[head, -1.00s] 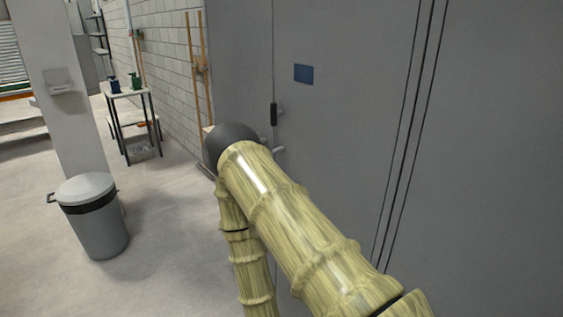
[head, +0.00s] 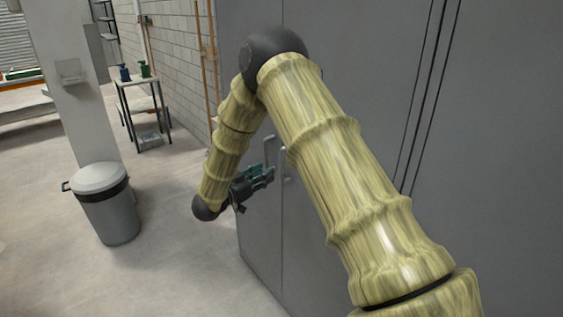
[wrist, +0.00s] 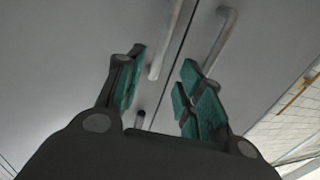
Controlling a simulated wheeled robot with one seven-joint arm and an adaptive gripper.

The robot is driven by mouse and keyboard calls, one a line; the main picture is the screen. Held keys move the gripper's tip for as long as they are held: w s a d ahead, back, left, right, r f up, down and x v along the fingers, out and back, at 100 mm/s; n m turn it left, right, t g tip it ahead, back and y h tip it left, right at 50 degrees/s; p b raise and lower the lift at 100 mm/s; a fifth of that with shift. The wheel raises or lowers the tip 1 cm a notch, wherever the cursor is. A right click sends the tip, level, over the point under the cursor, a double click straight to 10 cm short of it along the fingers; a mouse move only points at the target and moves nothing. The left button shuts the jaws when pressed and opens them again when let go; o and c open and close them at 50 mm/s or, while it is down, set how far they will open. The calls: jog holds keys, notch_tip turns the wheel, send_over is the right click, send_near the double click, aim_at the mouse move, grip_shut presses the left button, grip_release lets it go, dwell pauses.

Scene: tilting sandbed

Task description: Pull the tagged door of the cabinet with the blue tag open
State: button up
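The grey cabinet (head: 350,30) stands at the right in the head view. Its blue tag is now hidden behind my arm. Two bar handles flank the door seam: the left door's handle (head: 269,149) and the tagged right door's handle (head: 286,166), partly covered. My gripper (head: 264,172) is close in front of them. In the wrist view my gripper (wrist: 163,62) is open, with teal pads. The lower end of one handle (wrist: 156,70) appears between the fingertips, and the other handle (wrist: 221,40) is to the right. I cannot tell whether anything touches.
A grey bin (head: 108,205) with a white lid stands on the floor at the left. A small table (head: 140,82) with bottles stands behind it by the brick wall (head: 180,50). Open floor lies left of and in front of the cabinet.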

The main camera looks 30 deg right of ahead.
jog(key=p, duration=0.3)
send_over(282, 179)
jog(key=shift+w+d, duration=0.2)
jog(key=shift+w, duration=0.2)
grip_shut()
